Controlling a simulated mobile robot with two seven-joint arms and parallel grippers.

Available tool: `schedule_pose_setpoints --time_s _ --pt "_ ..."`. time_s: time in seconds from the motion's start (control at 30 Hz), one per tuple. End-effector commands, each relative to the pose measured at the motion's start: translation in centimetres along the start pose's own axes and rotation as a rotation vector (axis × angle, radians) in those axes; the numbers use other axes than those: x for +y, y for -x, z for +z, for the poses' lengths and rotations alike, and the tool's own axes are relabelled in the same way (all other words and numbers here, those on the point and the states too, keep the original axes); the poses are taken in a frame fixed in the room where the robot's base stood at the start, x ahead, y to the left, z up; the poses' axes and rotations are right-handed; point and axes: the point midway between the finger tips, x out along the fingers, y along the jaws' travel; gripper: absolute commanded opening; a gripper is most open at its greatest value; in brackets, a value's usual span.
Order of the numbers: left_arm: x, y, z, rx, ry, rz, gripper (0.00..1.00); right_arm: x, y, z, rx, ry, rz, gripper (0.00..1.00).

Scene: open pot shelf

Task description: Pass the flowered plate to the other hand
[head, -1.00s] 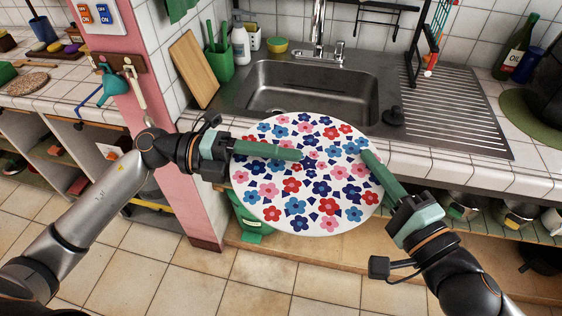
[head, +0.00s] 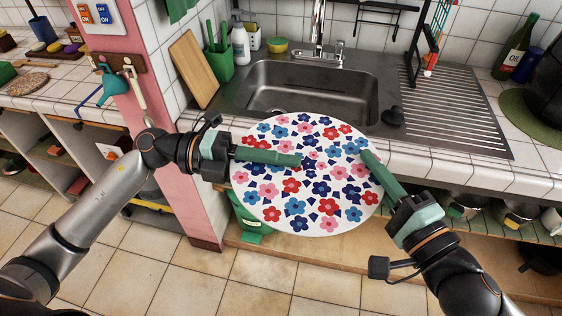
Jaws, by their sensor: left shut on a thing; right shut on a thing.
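The flowered plate (head: 305,195) is round and white with red, pink, light blue and dark blue flowers. It is held in the air in front of the sink counter's edge, its face toward me. My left gripper (head: 298,160) reaches in from the left and is shut on the plate, its green finger lying across the upper left part of the face. My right gripper (head: 366,154) comes from the lower right and is shut on the plate's right side. The fingers behind the plate are hidden.
The steel sink (head: 312,90) lies behind the plate, with a ribbed drainer (head: 455,115) to its right. A pink pillar (head: 180,190) stands close to my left forearm. Pots (head: 510,213) sit on the open shelf below the counter. The tiled floor at lower left is clear.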

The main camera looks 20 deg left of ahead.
Motion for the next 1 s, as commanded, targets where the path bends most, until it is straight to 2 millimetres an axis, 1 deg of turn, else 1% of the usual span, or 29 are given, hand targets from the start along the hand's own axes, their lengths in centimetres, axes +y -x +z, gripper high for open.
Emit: schedule_pose_setpoints --time_s 0.03,0.83,0.87,1.0 --pt "0.09 0.02 0.01 0.0 0.0 0.003 0.0 -0.29 -0.01 0.05 -0.002 -0.001 -0.007 0.0" --pt "0.18 0.04 0.02 0.0 0.0 0.006 0.0 -0.39 -0.01 0.04 -0.002 0.0 -0.009 0.0" --pt "0.01 0.04 0.03 -0.001 -0.001 0.002 0.0 -0.4 -0.01 0.04 -0.002 0.0 -0.009 0.07" --pt "0.01 0.03 0.04 -0.001 -0.001 0.002 0.0 -0.34 -0.01 0.04 -0.002 0.001 -0.008 0.23"
